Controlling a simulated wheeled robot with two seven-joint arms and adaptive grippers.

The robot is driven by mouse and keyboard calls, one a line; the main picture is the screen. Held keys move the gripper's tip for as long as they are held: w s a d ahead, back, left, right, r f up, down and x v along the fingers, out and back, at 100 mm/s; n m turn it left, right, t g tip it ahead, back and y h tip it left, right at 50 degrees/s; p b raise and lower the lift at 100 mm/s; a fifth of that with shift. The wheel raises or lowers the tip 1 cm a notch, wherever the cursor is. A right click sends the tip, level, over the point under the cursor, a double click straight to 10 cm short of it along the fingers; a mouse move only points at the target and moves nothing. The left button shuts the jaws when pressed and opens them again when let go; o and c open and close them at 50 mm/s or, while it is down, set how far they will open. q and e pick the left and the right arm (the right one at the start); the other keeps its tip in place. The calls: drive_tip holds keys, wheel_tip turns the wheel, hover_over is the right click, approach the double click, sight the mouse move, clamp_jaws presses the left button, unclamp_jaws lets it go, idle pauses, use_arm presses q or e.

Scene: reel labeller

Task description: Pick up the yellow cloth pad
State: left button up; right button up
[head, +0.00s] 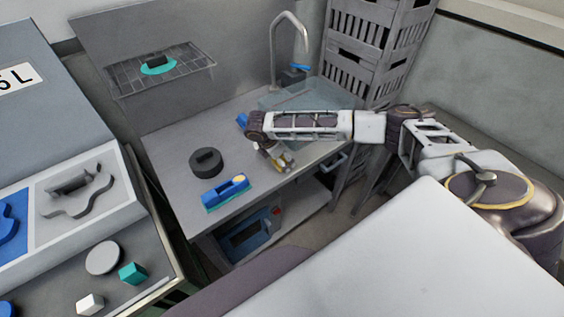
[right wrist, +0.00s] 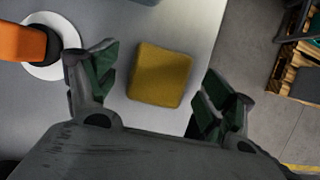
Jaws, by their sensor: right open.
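The yellow cloth pad (right wrist: 160,75) lies flat on the grey tabletop in the right wrist view, a rounded square close to the table's edge. My right gripper (right wrist: 157,78) is open, with one green-padded finger on each side of the pad in the picture. Nothing is held, and I cannot tell the height left between the fingers and the pad. In the head view my right arm reaches left over the workbench (head: 177,139), and a small yellow patch shows beside the gripper, partly hidden. My left gripper is out of view.
In the wrist view an orange object (right wrist: 22,42) on a white disc stands left of the pad. In the head view a dark round block (head: 206,163) and a blue tool (head: 225,190) lie left of the arm. A clear basin (head: 300,97) and tap (head: 289,40) stand behind.

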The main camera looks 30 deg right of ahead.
drive_tip(key=shift+c, duration=0.5)
drive_tip(key=c, duration=0.9)
drive_tip(key=shift+r, duration=0.1)
drive_tip(key=shift+c, duration=0.2)
wheel_tip(320, 180, up, 10)
drive_tip(key=shift+b, duration=0.45)
drive_tip(key=o, duration=0.4)
drive_tip(key=c, duration=0.4)
drive_tip(key=shift+o, duration=0.2)
